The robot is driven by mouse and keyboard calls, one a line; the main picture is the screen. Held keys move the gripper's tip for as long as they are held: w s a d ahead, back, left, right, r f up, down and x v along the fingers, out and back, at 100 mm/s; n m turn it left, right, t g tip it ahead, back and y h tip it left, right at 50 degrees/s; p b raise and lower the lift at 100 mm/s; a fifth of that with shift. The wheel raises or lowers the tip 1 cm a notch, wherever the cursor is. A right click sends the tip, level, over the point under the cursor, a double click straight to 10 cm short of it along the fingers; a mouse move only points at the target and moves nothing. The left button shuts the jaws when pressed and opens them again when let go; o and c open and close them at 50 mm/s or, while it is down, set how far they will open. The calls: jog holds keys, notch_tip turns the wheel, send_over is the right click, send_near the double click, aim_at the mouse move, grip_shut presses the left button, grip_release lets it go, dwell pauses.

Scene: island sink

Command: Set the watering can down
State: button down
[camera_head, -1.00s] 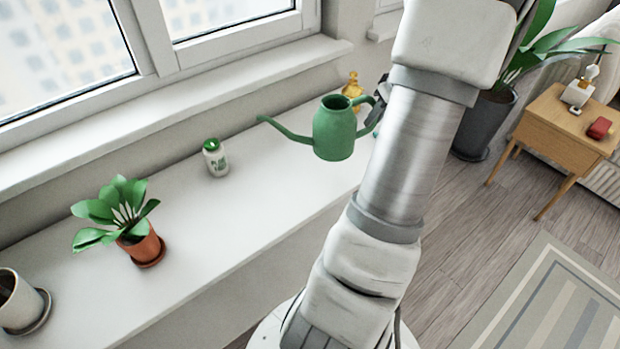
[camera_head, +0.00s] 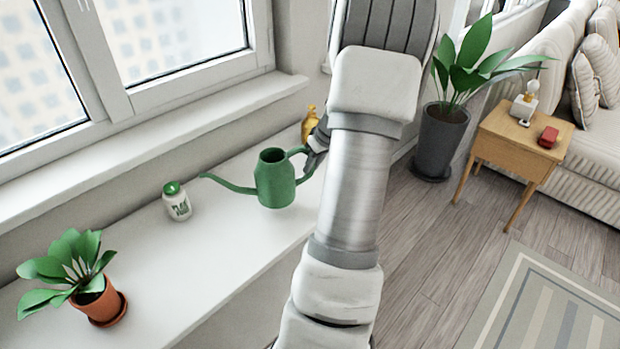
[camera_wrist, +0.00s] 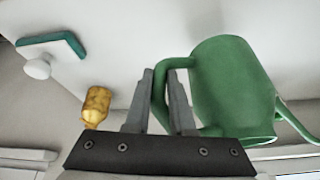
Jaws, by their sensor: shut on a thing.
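The green watering can (camera_head: 274,180) is upright over the white counter below the window, with its long spout pointing left. My gripper (camera_head: 312,160) is at the can's right side, largely hidden behind my arm in the head view. In the wrist view, my gripper (camera_wrist: 164,88) is shut on the handle of the watering can (camera_wrist: 228,85), with the handle between the two fingers. I cannot tell for sure whether the can's base touches the counter.
A white bottle with a green cap (camera_head: 177,201) and a potted plant (camera_head: 99,303) stand on the counter (camera_head: 215,250) to the left. A yellow bottle (camera_head: 309,124) is behind my gripper. The wrist view also shows a green angled item (camera_wrist: 52,44) and a white knob (camera_wrist: 37,68).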

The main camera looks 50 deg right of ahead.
jog(key=shift+w+a+f, duration=0.1)
jog(key=shift+w+f, duration=0.15)
jog(key=shift+f, duration=0.1)
jog(key=shift+f+b, duration=0.35)
jog(key=shift+f, duration=1.65)
jog(key=c, duration=0.8)
grip_release()
jog(key=shift+r, duration=0.1)
jog(key=shift+o, duration=0.2)
jog(key=shift+r, duration=0.2)
jog(key=p+v, duration=0.1)
jog(key=v, duration=1.1)
